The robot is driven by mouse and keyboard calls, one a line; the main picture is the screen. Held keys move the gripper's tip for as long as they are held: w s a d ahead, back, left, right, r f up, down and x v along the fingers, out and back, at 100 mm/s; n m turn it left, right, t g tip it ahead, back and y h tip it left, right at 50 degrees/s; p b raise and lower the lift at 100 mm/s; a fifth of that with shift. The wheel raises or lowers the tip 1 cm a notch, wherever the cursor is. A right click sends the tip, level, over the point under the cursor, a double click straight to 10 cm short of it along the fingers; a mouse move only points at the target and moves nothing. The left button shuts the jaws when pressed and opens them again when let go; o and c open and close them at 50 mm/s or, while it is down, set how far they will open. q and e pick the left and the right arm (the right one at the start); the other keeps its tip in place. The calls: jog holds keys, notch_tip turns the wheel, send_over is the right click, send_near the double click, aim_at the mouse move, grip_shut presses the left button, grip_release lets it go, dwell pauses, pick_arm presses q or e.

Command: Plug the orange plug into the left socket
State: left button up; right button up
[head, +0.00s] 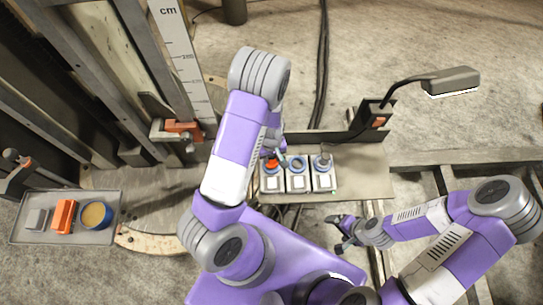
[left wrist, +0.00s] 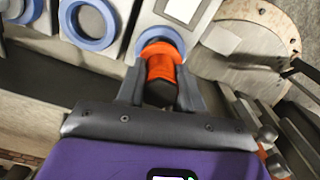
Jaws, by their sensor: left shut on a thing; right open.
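The orange plug (head: 272,163) is at the left socket (head: 272,183), the leftmost of three pale socket blocks. My left gripper (left wrist: 160,92) is shut on the orange plug (left wrist: 160,62), which has a dark rear end. In the left wrist view the plug's front meets the socket's blue ring (left wrist: 157,36). How deep it sits is hidden. The middle socket (head: 297,182) has an open blue ring. The right socket (head: 323,182) has a grey piece standing in it. My right gripper (head: 336,233) is open and empty, below and right of the sockets.
The sockets stand on a pale bench (head: 360,180) with a dark back rail. A lamp (head: 450,81) reaches over the right side. A tray (head: 20,234) at far left holds a grey block, an orange block and a blue-rimmed round tub. Dark cables (head: 322,70) run behind.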

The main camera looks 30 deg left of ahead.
pick_arm(q)
jog(key=shift+f+b, duration=0.9)
jog(key=shift+f, duration=0.25)
dwell(0.4)
jog(key=o, duration=1.2)
notch_tip(320, 180, up, 8)
jog(key=p, duration=0.2)
jog(key=shift+f+p, duration=0.15)
jog(key=shift+p, duration=0.15)
